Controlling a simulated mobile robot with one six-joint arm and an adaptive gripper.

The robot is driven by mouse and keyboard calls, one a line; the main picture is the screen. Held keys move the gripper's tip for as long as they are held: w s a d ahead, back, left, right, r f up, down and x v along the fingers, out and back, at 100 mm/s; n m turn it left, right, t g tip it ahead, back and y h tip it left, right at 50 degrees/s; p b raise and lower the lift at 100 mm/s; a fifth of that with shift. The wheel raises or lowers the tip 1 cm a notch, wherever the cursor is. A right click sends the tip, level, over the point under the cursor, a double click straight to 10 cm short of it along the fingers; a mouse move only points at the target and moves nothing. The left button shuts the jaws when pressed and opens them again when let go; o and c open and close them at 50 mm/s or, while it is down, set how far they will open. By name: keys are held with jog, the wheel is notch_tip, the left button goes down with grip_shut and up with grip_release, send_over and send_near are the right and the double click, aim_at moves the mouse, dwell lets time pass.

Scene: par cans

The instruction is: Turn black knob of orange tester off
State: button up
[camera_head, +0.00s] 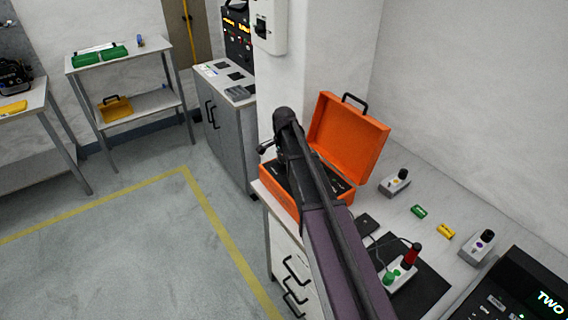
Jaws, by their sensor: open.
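The orange tester (340,137) is a case with its lid standing open, on the left end of the white bench. Its dark panel (337,187) shows only in part, to the right of my arm. My arm crosses in front of the case and hides much of the panel. I cannot make out the black knob or which way it points. My gripper (265,147) shows only as a small piece at the far end of my arm, at the upper left of the case. It is open, and no held object shows.
Right of the case are grey boxes with black knobs (396,182) (480,245), green (419,211) and yellow (446,231) pieces, and a black mat (428,284) with a cabled device. A dark console (520,290) fills the lower right. A wall column (283,80) stands behind the case.

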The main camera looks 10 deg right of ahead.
grip_shut()
